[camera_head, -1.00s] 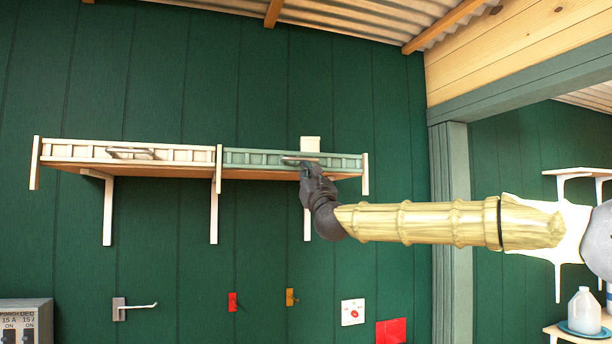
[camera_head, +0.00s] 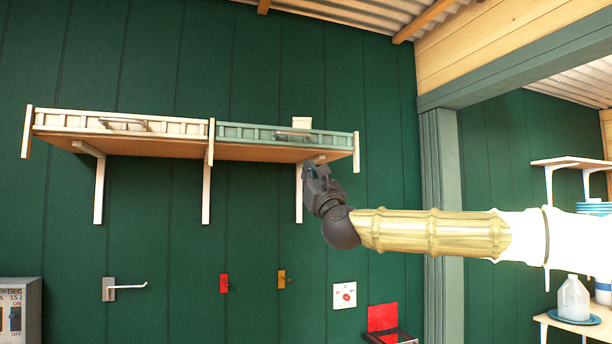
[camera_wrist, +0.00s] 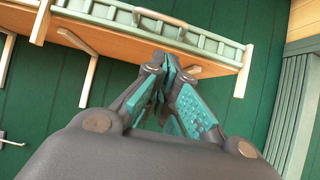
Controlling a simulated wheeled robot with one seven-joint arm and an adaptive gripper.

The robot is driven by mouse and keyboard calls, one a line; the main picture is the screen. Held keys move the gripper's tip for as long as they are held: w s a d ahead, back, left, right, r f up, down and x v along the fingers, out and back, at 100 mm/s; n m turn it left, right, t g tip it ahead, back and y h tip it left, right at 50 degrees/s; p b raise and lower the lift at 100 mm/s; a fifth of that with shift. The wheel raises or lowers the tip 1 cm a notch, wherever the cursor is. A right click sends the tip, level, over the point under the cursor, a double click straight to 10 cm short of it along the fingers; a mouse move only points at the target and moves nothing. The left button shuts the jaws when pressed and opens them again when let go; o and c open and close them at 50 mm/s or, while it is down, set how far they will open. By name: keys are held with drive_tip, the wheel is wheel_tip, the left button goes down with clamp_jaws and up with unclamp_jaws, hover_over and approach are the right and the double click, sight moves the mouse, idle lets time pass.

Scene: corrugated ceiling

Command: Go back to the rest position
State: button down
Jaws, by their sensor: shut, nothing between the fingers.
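My gripper (camera_head: 314,172) is at the end of my outstretched arm, just below the right end of the wall shelf. In the wrist view its teal-padded fingers (camera_wrist: 168,66) are together with nothing between them. They point up toward the shelf's underside, and I cannot tell whether they touch it. The shelf has a white drawer front (camera_head: 122,124) on the left and a green drawer front (camera_head: 262,135) on the right, each with a metal handle. The green front and its handle (camera_wrist: 160,18) also show in the wrist view, beyond the fingers.
Below the shelf, the green wall carries a hook (camera_head: 124,288), small red and orange fittings and a white plate (camera_head: 344,295). A grey panel box (camera_head: 22,305) is at lower left. Right of the door post (camera_head: 440,200), side shelves hold a jug (camera_head: 573,298) and plates.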

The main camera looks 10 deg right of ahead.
drive_tip(key=shift+s+d+f, duration=0.1)
drive_tip(key=shift+s+f, duration=0.05)
drive_tip(key=shift+s, duration=0.2)
